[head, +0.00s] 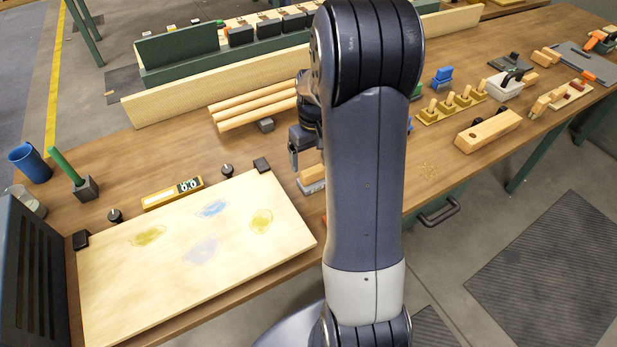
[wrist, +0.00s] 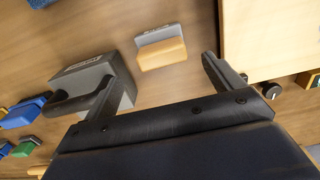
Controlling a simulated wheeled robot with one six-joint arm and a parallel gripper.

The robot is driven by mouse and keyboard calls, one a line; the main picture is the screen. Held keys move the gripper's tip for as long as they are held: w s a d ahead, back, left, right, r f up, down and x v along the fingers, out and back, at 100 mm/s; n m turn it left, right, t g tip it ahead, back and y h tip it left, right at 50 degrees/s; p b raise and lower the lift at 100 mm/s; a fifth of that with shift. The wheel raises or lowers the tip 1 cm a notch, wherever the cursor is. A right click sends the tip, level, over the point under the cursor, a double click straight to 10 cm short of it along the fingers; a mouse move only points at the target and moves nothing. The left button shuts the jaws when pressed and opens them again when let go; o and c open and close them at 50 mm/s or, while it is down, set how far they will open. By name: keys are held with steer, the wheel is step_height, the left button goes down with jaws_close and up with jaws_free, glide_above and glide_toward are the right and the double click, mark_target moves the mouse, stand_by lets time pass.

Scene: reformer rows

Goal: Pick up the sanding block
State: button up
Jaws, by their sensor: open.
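A small block with a pale wooden top and a light grey lower part, which looks like the sanding block (wrist: 163,50), lies on the brown bench. In the head view the sanding block (head: 312,174) is partly hidden behind my arm. My gripper (wrist: 161,73) is open and empty above the bench, its fingers spread to either side of the block in the wrist view. In the head view my gripper (head: 296,160) is partly covered by my arm and sits just above and left of the block. I see no contact.
A grey box with a black handle (wrist: 88,84) stands left of the block in the wrist view, close to the left finger. A pale board (head: 185,250) lies left of the block in the head view. Dowels (head: 250,105) lie behind. Blue and green items (wrist: 20,115) are farther left.

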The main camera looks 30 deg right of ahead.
mark_target(313, 169)
steer(key=shift+s+a+f+p, duration=0.1)
steer(key=shift+f+p, duration=0.2)
steer(key=shift+f, duration=1.2)
steer(key=shift+a+f+p, duration=0.1)
steer(key=shift+f+p, duration=0.15)
steer(key=shift+f, duration=1.25)
steer(key=c, duration=1.1)
